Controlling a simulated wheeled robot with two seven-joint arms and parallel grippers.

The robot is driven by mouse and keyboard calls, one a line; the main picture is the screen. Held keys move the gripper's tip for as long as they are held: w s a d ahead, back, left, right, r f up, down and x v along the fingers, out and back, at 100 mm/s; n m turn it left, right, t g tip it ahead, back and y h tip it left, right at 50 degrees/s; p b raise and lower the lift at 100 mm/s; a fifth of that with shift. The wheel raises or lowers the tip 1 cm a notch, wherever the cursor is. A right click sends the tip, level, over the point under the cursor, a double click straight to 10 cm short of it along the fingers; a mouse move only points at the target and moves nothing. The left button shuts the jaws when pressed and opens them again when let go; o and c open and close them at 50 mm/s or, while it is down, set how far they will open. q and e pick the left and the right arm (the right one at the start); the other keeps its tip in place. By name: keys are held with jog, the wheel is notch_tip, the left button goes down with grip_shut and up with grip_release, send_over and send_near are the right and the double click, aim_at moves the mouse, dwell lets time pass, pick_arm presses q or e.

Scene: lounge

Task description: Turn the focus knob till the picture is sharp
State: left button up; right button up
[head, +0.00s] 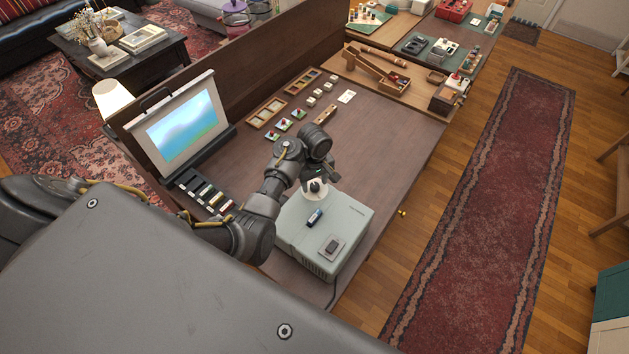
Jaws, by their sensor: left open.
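The projector (345,222) is a pale grey box on the near part of the brown table. A dark round knob on a white disc (315,187) is at its far left end; I take it for the focus knob. The screen (155,160) stands at the table's left and shows a blurred picture (187,125) of soft blue and green. My left gripper (318,175) is just above the knob, pointing down, open. Its fingers are small and partly hidden by the wrist, so I cannot tell whether they touch the knob. My right gripper is out of view.
A row of small slides (205,193) lies below the screen. Trays (268,112) and small blocks lie farther back. The table's right part is clear.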

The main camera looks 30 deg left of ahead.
pick_arm(q)
jog(key=shift+f, duration=0.1)
jog(key=shift+c, duration=0.4)
jog(key=c, duration=0.9)
jog(key=m, duration=0.5)
jog(key=shift+m, duration=1.7)
